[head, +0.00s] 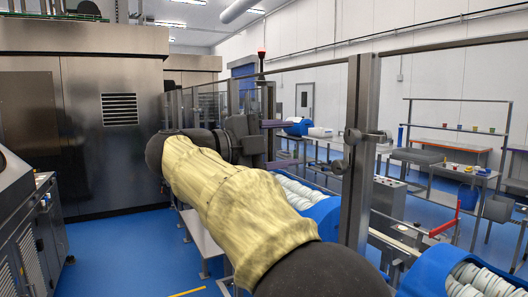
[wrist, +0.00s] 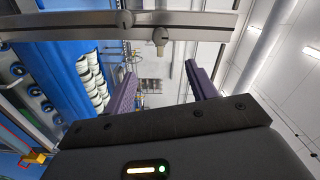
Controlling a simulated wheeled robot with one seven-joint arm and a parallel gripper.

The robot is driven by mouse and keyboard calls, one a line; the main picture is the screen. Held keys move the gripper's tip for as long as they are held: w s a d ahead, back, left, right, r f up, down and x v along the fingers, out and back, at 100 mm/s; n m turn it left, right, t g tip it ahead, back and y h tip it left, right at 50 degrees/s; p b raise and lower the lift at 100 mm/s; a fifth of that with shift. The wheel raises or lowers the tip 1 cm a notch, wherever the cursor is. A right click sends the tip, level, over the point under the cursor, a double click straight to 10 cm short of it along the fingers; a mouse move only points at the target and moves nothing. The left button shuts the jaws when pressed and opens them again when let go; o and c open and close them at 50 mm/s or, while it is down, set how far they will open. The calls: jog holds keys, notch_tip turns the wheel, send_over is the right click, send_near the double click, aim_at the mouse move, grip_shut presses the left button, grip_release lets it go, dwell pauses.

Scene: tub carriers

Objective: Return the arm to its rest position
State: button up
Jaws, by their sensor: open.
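My arm, wrapped in a yellow cover, reaches forward in the head view. My gripper (head: 281,144) is at its far end, turned to the right, with its two purple fingers apart. In the wrist view the fingers of my gripper (wrist: 161,82) show with a clear gap and nothing between them. Blue carriers (head: 322,212) holding rows of white tubs stand below and to the right of the gripper. The carrier and white tubs (wrist: 92,80) also show at the left of the wrist view. The gripper is apart from them.
A metal post (head: 358,150) and a long rail (head: 440,43) stand right of the arm. A rail (wrist: 60,27) also crosses the top of the wrist view. A steel cabinet (head: 85,115) is at the left. Blue floor (head: 120,255) is open left of my arm.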

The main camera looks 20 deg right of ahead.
jog(key=w+a+f+n+t+y+p, duration=0.2)
jog(key=w+a+n+t, duration=0.1)
jog(key=w+n+t, duration=0.9)
jog(key=w+a+f+n+t+y+p, duration=0.1)
jog(key=a+f+n+t+y, duration=0.15)
jog(key=f+n+y, duration=0.4)
jog(key=w+a+f+n+t+y, duration=0.1)
jog(key=w+a+f+n+y, duration=0.1)
jog(key=a+f+n+y, duration=0.35)
jog(key=s+a+f+n+g+y+p, duration=0.1)
jog(key=s+f+n+g+y, duration=0.15)
jog(key=s+f, duration=0.45)
jog(key=s+a+f+n+g+y+p, duration=0.1)
jog(key=s+f+n+g+y, duration=0.2)
jog(key=f, duration=0.9)
jog(key=s+f+n+g, duration=0.1)
jog(key=s+f+g, duration=0.3)
jog(key=s, duration=0.4)
jog(key=s+d+f+n+g+h, duration=0.1)
jog(key=s+f+g, duration=0.3)
jog(key=s+f, duration=0.3)
jog(key=shift+s+d+n+g, duration=0.3)
jog(key=shift+s+n, duration=0.05)
jog(key=shift+s, duration=0.35)
